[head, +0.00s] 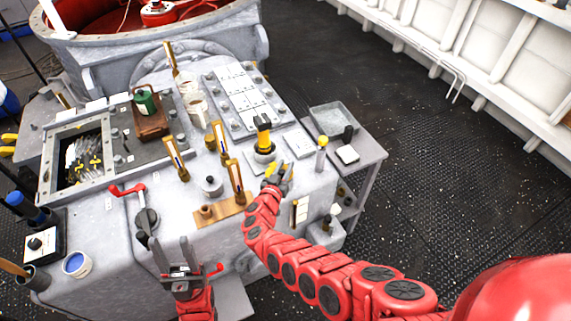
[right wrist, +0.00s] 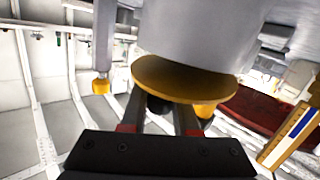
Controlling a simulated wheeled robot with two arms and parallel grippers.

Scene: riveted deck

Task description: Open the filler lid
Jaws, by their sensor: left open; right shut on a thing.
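In the right wrist view, which looks upside down, a round yellow lid (right wrist: 190,80) sits against the end of a grey cylindrical neck (right wrist: 200,32). My right gripper's fingers (right wrist: 160,112) are close at the lid's edge, shut around a small dark part, perhaps its tab. In the head view my right gripper (head: 278,176) is at the front right of the grey console, just in front of a yellow-and-black upright fitting (head: 263,132) on a round base. The lid itself is hard to make out there. My left gripper (head: 180,272) is open and empty before the console's front.
Brass-framed gauges (head: 175,157) stand near the right arm. A red crank (head: 128,189) is on the left, with a blue paint pot (head: 76,264) below. A yellow-topped post (head: 321,141) stands just right of the right gripper. Deck floor on the right is clear.

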